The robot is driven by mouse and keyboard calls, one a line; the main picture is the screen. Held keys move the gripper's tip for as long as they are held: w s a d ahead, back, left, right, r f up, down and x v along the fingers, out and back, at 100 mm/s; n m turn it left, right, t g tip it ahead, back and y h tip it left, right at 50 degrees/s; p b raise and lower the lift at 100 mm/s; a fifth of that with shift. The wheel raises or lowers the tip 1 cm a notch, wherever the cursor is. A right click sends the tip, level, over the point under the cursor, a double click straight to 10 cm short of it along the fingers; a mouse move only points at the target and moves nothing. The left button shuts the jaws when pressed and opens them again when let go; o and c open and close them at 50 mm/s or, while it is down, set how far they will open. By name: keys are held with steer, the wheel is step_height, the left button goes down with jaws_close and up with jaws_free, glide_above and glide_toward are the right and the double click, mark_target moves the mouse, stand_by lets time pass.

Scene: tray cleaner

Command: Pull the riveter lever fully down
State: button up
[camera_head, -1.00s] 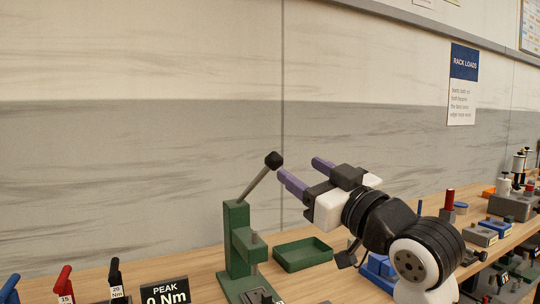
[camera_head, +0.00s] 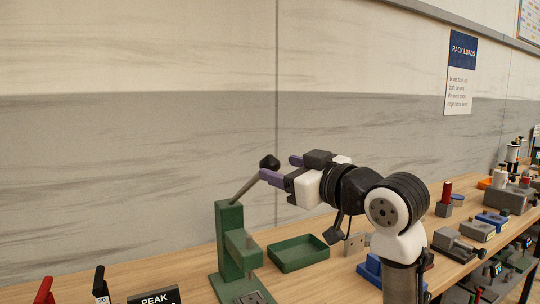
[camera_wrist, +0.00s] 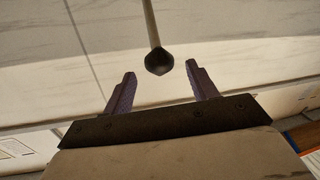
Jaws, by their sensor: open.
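The green riveter (camera_head: 231,245) stands on the bench. Its grey lever (camera_head: 246,188) slants up and to the right from the top of the post and ends in a black knob (camera_head: 269,162). In the wrist view the knob (camera_wrist: 159,62) hangs in line with the gap between the fingertips, a little beyond them. My gripper (camera_head: 281,169) is open, with its purple fingers pointing left at the knob. In the wrist view both fingers of my gripper (camera_wrist: 161,72) show apart with nothing between them.
A green tray (camera_head: 298,253) sits just right of the riveter, below my gripper. Blue blocks (camera_head: 370,268) and several fixtures stand further right along the bench. A PEAK display (camera_head: 155,297) and torque tools (camera_head: 101,285) are at the front left.

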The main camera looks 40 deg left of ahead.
mark_target(277, 166)
steer(key=a, duration=0.2)
steer(key=w+a+p, duration=0.1)
steer(key=a, duration=0.1)
steer(key=shift+a, duration=0.4)
jaws_close()
steer(key=d+f+n+y+b, duration=0.1)
steer(key=f+y+b, duration=0.3)
steer(key=f+b, duration=0.9)
steer(key=s+d+f+n+y+b, duration=0.1)
steer(key=f+y+b, duration=0.4)
steer(key=f+b, duration=0.8)
steer(key=d+n+b, duration=0.1)
steer(key=b, duration=0.7)
steer(key=shift+s+d+b, duration=0.25)
steer(key=shift+d+b, duration=0.1)
steer(key=shift+b, duration=0.05)
